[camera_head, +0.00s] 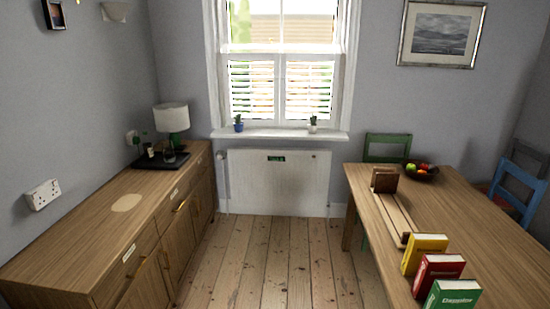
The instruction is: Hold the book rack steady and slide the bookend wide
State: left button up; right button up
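The wooden book rack (399,219) lies on the right-hand table, its light rails running away from me near the table's left edge. A darker brown block, which looks like the bookend (384,181), stands upright at the far end of the rails. A yellow book (424,254), a red book (437,276) and a green book (453,295) stand in a row at the near end. I cannot tell whether they touch the rack. Neither of my grippers is in view.
The wooden table (485,229) also holds a dark fruit bowl (421,174) beyond the rack. A green chair (387,147) and a blue chair (520,188) stand around it. A long sideboard (95,218) with a lamp (173,119) is on the left. Bare floor (275,260) lies between.

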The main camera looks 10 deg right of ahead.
aim_at(386, 183)
jog(key=i+z, duration=0.2)
jog(key=i, duration=0.45)
jog(key=i+z, duration=0.15)
jog(key=i, duration=0.55)
jog(key=i+j+z, duration=0.2)
jog(key=i, duration=0.45)
jog(key=i+z, duration=0.4)
jog(key=i+j+z, duration=0.1)
jog(key=z, duration=0.25)
jog(key=i+j+z, duration=0.25)
jog(key=z, duration=0.15)
jog(key=i+j+z, duration=0.4)
jog(key=l, duration=0.1)
